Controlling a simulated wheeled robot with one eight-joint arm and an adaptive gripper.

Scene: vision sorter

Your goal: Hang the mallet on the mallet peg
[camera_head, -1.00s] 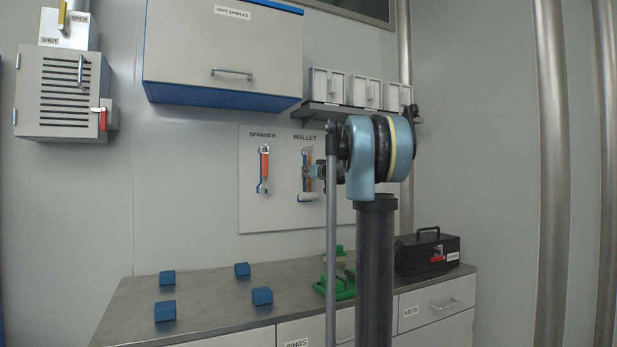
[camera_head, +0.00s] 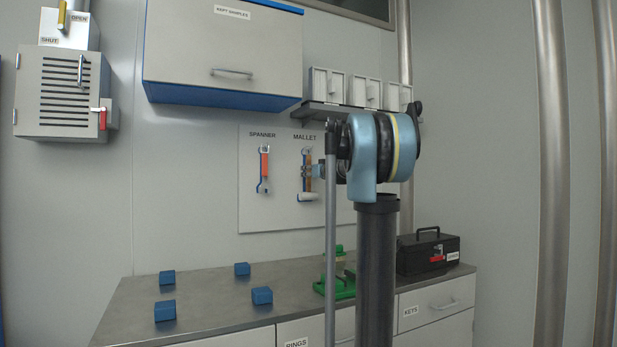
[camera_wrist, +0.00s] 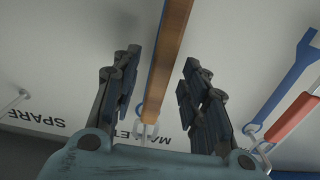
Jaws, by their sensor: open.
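The mallet, with a wooden handle (camera_head: 308,184) and a pale head (camera_head: 308,197), is upright, head down, against the tool board under the MALLET label. In the wrist view its handle (camera_wrist: 168,50) runs between the two fingers. My gripper (camera_wrist: 159,64) is open around the handle, with a visible gap on both sides. It also shows at the mallet in the head view (camera_head: 306,171). The metal mallet peg (camera_wrist: 149,131) is at the handle's end. I cannot tell whether the handle's end is caught on it. The mallet head is out of the wrist view.
A red-handled spanner (camera_head: 264,170) hangs left of the mallet; its handle (camera_wrist: 292,117) is close by in the wrist view. A SPARE peg (camera_wrist: 14,101) is on the other side. Blue blocks (camera_head: 165,310), a green object (camera_head: 338,288) and a black toolbox (camera_head: 427,253) stand on the bench.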

